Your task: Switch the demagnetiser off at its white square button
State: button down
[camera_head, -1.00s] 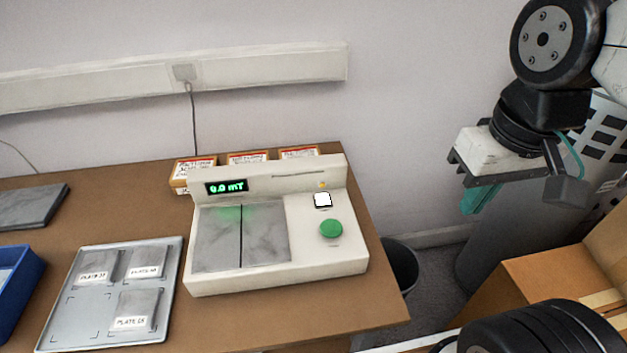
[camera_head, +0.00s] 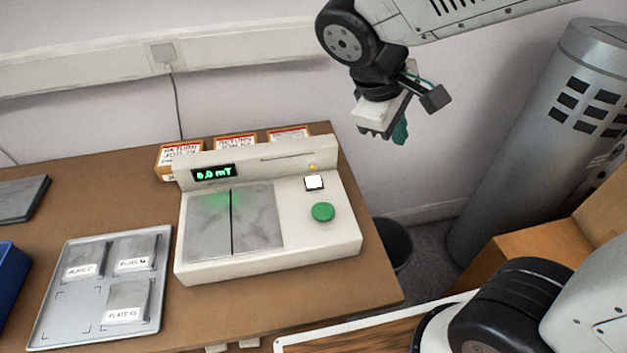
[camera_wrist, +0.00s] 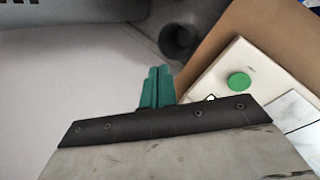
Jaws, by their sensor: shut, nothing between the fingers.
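The demagnetiser (camera_head: 345,235) is a cream box on the brown table, with a grey two-part plate on top and a green display reading 0.0 mT. Its white square button (camera_head: 314,182) is at the right, with a small amber light just behind it and a round green button (camera_head: 322,212) in front. In the wrist view the green button (camera_wrist: 239,81) shows plainly, and only a bit of the white button (camera_wrist: 211,98) shows past my gripper's edge. My gripper (camera_head: 400,132) is shut and empty, in the air to the right of and above the demagnetiser. Its green fingers (camera_wrist: 157,88) are together.
A grey tray (camera_head: 78,325) with labelled plates lies left of the demagnetiser. Labelled boxes (camera_head: 236,145) stand behind it. A dark bin (camera_head: 396,245) is on the floor beyond the table's right edge. A cardboard box (camera_head: 545,240) is at the right.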

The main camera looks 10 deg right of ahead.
aim_at(310, 184)
jog(key=w+a+f+n+t+h, duration=0.1)
jog(key=w+a+f+n+t, duration=0.1)
jog(key=a, duration=0.4)
jog(key=w+a+f+n+t+h, duration=0.1)
jog(key=w+a+f+n+t, duration=0.1)
jog(key=w+a+f+n, duration=0.2)
jog(key=w+a+n, duration=0.2)
jog(key=a, duration=0.1)
jog(key=shift+w+a, duration=0.15)
jog(key=shift+w, duration=0.05)
jog(key=shift+f, duration=0.15)
jog(key=shift+f, duration=4.3)
jog(key=shift+f, duration=0.1)
jog(key=shift+f, duration=0.3)
jog(key=shift+f, duration=0.4)
jog(key=shift+r, duration=0.8)
